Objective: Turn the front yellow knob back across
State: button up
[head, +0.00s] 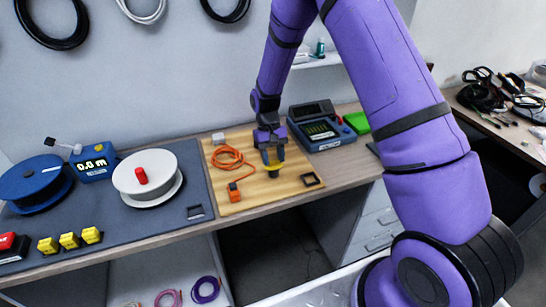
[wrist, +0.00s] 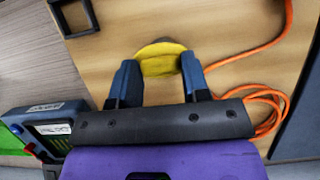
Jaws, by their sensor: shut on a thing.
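The yellow knob (wrist: 160,58) sits on the light wooden board (wrist: 225,25). In the wrist view it lies between the two blue fingers of my gripper (wrist: 160,62), which are shut on its sides. In the head view my gripper (head: 272,158) points down over the board's right half. Only a little of the yellow knob (head: 273,167) shows there, with a dark base under it. The fingers hide most of it, so its exact turn angle is hard to tell.
An orange cable (head: 232,158) with an orange plug (head: 234,192) lies on the board left of my gripper. A dark square frame (head: 311,180) is at right. A blue device (head: 322,127) stands behind. A white reel (head: 147,180) stands on the grey mat (head: 185,165).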

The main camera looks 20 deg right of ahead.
jog(key=o, duration=0.9)
jog(key=v, duration=1.1)
jog(key=shift+s+r, duration=0.1)
jog(key=s+d+r+t, duration=0.2)
jog(key=s+r, duration=0.4)
jog(key=r, duration=0.4)
jog(key=s+d+r+t, duration=0.25)
jog(key=s+r, duration=0.45)
jog(key=r, duration=0.4)
jog(key=s+r+t, duration=0.1)
jog(key=s+r, duration=0.1)
jog(key=s, duration=0.5)
jog(key=s+d+r+t, duration=0.1)
jog(key=s+t, duration=0.1)
jog(key=s, duration=0.5)
jog(key=s+d+r+t, duration=0.1)
jog(key=s+r+t, duration=0.1)
jog(key=s, duration=0.5)
jog(key=shift+s+d+r, duration=0.1)
jog(key=shift+s+r, duration=0.1)
jog(key=shift+r, duration=0.15)
